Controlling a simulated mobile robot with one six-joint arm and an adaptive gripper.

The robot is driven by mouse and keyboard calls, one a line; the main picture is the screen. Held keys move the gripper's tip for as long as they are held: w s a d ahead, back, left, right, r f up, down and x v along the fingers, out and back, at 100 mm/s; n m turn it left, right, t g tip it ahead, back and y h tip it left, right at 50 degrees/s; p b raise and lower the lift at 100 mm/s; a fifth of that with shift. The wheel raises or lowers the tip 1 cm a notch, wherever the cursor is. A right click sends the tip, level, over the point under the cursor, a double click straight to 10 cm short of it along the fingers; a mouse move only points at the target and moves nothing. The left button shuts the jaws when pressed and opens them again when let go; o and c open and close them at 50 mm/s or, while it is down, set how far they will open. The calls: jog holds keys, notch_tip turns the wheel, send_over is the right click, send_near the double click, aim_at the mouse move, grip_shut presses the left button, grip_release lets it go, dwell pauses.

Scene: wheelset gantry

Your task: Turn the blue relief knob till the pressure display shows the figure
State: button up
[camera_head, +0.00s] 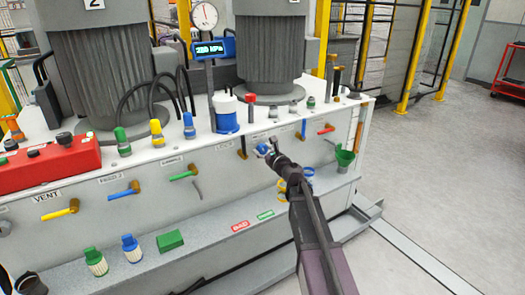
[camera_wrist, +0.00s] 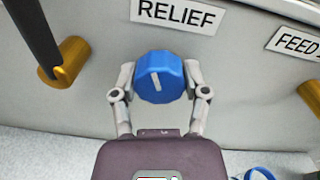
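The blue relief knob (camera_wrist: 160,78) sits on the grey front panel under the RELIEF label (camera_wrist: 180,14). Its white pointer mark tilts slightly left of upright in the wrist view. My gripper (camera_wrist: 160,80) has one finger on each side of the knob, and both fingertips appear to touch its rim. In the head view the knob (camera_head: 263,149) shows at the tip of my gripper (camera_head: 270,153), partly covered. The pressure display (camera_head: 214,48) is a blue box on a post; it reads a three-digit kPa figure starting with 2, the rest too small to be sure.
A black lever with a brass hub (camera_wrist: 64,62) stands left of the knob; another brass fitting (camera_wrist: 312,94) is at right under the FEED label (camera_wrist: 298,41). A round gauge (camera_head: 204,16) is above the display. A shelf (camera_head: 200,248) runs below the panel.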

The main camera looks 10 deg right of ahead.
jog(key=shift+c, duration=0.3)
jog(key=shift+n, duration=0.4)
jog(key=o, duration=1.1)
jog(key=shift+o, duration=0.2)
jog(key=shift+s, duration=0.15)
jog(key=v, duration=1.1)
jog(key=shift+s+d, duration=0.15)
jog(key=shift+s, duration=0.2)
